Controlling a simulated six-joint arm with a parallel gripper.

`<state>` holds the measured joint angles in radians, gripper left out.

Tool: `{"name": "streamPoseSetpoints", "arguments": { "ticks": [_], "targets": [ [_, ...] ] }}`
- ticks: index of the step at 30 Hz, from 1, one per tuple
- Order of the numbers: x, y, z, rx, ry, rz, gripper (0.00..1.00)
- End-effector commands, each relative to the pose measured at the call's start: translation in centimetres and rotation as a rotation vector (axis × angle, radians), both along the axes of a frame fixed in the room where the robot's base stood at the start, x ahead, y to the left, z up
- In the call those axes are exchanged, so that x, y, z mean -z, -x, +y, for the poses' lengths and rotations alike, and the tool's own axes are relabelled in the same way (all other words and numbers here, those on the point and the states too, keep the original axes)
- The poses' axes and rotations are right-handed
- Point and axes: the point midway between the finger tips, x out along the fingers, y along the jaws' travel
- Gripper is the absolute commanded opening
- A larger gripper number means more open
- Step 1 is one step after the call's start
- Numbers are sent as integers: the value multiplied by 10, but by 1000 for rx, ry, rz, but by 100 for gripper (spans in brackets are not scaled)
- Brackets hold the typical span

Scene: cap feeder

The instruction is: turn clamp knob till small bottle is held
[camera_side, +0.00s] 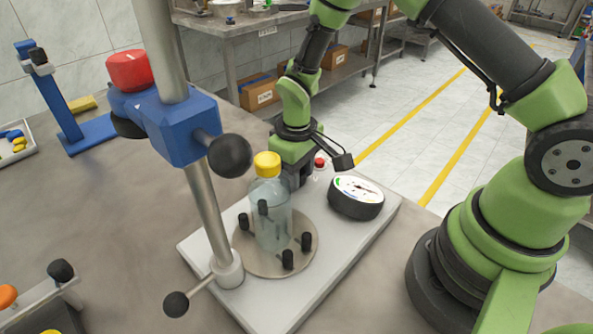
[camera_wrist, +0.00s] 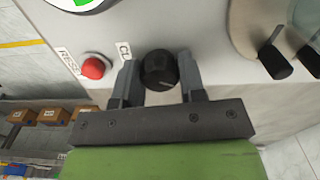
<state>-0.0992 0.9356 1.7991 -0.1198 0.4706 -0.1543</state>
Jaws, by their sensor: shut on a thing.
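The small bottle (camera_side: 270,215) is clear with a yellow cap (camera_side: 267,165) and stands upright on a round plate (camera_side: 262,268). Several black pegs stand around it; I cannot tell whether they touch it. The clamp knob (camera_wrist: 159,70) is black and sits between the two fingers of my gripper (camera_wrist: 158,80) in the wrist view. My gripper is shut on the knob. In the side view my gripper (camera_side: 297,172) is behind the bottle, and the knob is hidden there. Part of the round plate shows at the wrist view's top right.
A red button (camera_wrist: 93,68) is left of the knob, beside printed labels. A round dial gauge (camera_side: 356,197) stands on the white base (camera_side: 350,240). A metal post (camera_side: 205,205) with a blue head (camera_side: 180,125) and black ball knob (camera_side: 229,156) rises in front of the bottle.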

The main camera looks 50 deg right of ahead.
Motion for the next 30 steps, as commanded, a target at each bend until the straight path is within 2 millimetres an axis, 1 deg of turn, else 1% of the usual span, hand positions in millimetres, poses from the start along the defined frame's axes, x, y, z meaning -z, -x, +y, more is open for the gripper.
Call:
{"name": "streamPoseSetpoints", "arguments": {
  "ticks": [6,15,22,30],
  "targets": [
    [-1,0,0,203,0,2,14],
    [-1,0,0,435,0,2,14],
    [-1,0,0,546,0,2,14],
    [-1,1,0,597,0,2,14]
  ]
}}
